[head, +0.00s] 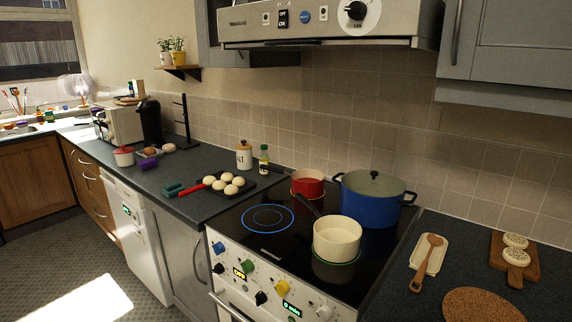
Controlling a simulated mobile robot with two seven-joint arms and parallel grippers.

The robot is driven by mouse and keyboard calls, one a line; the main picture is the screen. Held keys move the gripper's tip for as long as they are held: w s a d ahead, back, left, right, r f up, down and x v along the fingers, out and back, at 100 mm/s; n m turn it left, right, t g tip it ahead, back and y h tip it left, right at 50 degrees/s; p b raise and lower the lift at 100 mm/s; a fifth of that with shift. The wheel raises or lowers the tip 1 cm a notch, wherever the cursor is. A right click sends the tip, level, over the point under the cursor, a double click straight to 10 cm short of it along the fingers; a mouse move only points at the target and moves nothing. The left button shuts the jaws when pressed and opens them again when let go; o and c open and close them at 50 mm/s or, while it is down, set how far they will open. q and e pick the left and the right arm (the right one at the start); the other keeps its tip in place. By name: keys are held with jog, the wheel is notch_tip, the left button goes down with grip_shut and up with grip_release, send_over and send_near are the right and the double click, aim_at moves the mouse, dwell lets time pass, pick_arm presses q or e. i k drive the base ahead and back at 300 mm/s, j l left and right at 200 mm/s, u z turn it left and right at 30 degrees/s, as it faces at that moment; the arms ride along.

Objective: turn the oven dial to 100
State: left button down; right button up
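The oven (208,259) stands below the black glass hob (290,245) in the lower middle of the head view. Its front panel has several dials: a blue dial (218,248), a green dial (247,265), a yellow dial (282,287), a black dial (261,298) and a white dial (325,312) near the bottom edge. Any 100 mark is too small to read, and I cannot tell which dial is the oven's. Neither of my grippers is in view.
On the hob stand a cream pan (337,240), a blue pot (370,203) and a red pan (307,184). A tray of pale buns (228,183) is on the left counter. A wooden spoon (425,262) lies right of the hob. The floor before the cabinets is clear.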

aim_at(219, 268)
jog(key=k+z, duration=0.25)
jog(key=k, duration=0.65)
jog(key=i+j, duration=0.4)
jog(key=i+j+u, duration=0.1)
jog(key=i+j, duration=0.3)
jog(key=i, duration=0.2)
jog(key=i+j, duration=0.35)
jog(key=i, duration=0.2)
jog(key=i+j+u, duration=0.1)
jog(key=i+j, duration=0.25)
jog(key=i, duration=0.15)
